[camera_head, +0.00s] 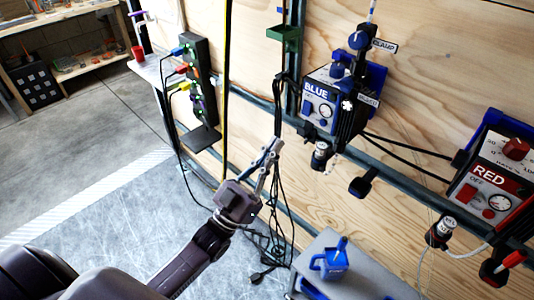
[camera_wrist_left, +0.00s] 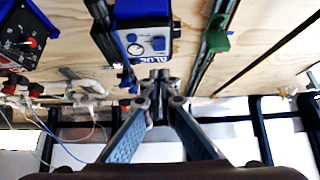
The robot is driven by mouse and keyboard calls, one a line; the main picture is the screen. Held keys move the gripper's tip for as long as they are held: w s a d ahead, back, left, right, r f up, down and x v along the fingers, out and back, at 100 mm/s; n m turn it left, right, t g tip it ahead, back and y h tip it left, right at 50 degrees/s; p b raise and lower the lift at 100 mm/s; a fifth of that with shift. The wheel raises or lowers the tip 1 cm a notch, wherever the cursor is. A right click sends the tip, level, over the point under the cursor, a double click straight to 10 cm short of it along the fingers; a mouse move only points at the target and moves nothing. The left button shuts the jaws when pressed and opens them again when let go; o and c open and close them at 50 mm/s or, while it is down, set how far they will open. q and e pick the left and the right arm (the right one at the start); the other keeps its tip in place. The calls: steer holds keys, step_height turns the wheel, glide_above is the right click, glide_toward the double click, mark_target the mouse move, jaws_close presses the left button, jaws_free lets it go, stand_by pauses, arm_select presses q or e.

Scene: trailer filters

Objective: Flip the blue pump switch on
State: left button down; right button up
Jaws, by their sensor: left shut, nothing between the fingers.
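The blue pump (camera_head: 319,103) is mounted on the wooden wall, with a "BLUE" label, a round dial and a small blue square switch (camera_head: 307,107) on its front. Whether the switch is on or off is too small to tell. In the left wrist view, the pump (camera_wrist_left: 148,18) is at top centre, with the blue switch (camera_wrist_left: 159,44) on its panel. My left gripper (camera_head: 272,147) is shut and empty, below and left of the pump and apart from it. Its fingers also show in the left wrist view (camera_wrist_left: 160,90). My right gripper is out of view.
The red pump (camera_head: 491,175) hangs at the right. A power strip (camera_head: 198,85) with coloured plugs is at the left. Black cables (camera_head: 277,195) hang beside my left gripper. A blue mug (camera_head: 332,262) stands on a grey surface below the blue pump. A green holder (camera_head: 283,33) sits above.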

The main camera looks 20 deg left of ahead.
mark_target(306, 111)
arm_select(q)
steer(key=w, duration=0.2)
steer(key=w+d+r, duration=0.1)
steer(key=w, duration=0.1)
steer(key=w+d+r+b, duration=0.1)
steer(key=w, duration=0.1)
steer(key=shift+w+d+r, duration=0.1)
steer(key=shift+w+d, duration=0.2)
steer(key=shift+w, duration=0.3)
steer(key=shift+w, duration=0.1)
